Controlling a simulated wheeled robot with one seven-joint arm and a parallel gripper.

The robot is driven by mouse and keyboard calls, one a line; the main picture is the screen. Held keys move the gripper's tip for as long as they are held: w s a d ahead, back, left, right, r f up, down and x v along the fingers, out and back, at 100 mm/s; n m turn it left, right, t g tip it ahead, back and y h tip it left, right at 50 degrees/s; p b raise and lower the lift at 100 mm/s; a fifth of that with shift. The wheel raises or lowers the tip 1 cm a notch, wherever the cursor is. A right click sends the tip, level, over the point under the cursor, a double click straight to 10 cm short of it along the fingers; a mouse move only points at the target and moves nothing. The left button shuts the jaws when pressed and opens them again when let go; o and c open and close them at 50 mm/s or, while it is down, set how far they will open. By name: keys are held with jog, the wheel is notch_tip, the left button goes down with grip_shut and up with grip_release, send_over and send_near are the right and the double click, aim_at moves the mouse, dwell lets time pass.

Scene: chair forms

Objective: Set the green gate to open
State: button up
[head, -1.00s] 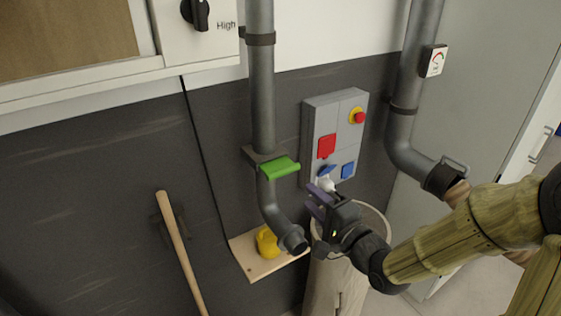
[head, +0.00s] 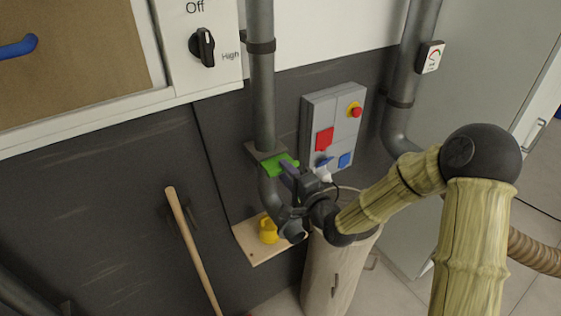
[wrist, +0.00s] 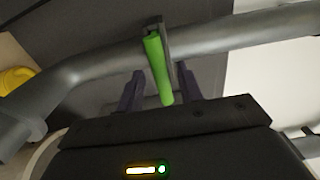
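The green gate (head: 277,164) is a flat green handle on the grey vertical duct pipe (head: 262,100), sticking out toward the right in the head view. In the wrist view the green gate (wrist: 157,68) points toward my gripper, its near end between the two fingers. My gripper (head: 289,170) is at the gate's outer end in the head view. In the wrist view my gripper (wrist: 160,92) has its two dark purple fingers apart, one on each side of the gate, with gaps visible. In the head view my gripper hides part of the gate's outer end.
A grey switch box (head: 333,130) with red and blue parts is on the wall to the right. A barrel-like bin (head: 335,265) stands below my gripper. A yellow object (head: 268,230) sits on a small wooden shelf (head: 245,240). A wooden stick (head: 190,245) leans at the left.

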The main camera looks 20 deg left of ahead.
jog(key=p+x, duration=0.1)
jog(key=x, duration=0.2)
jog(key=shift+w+a, duration=0.15)
grip_shut()
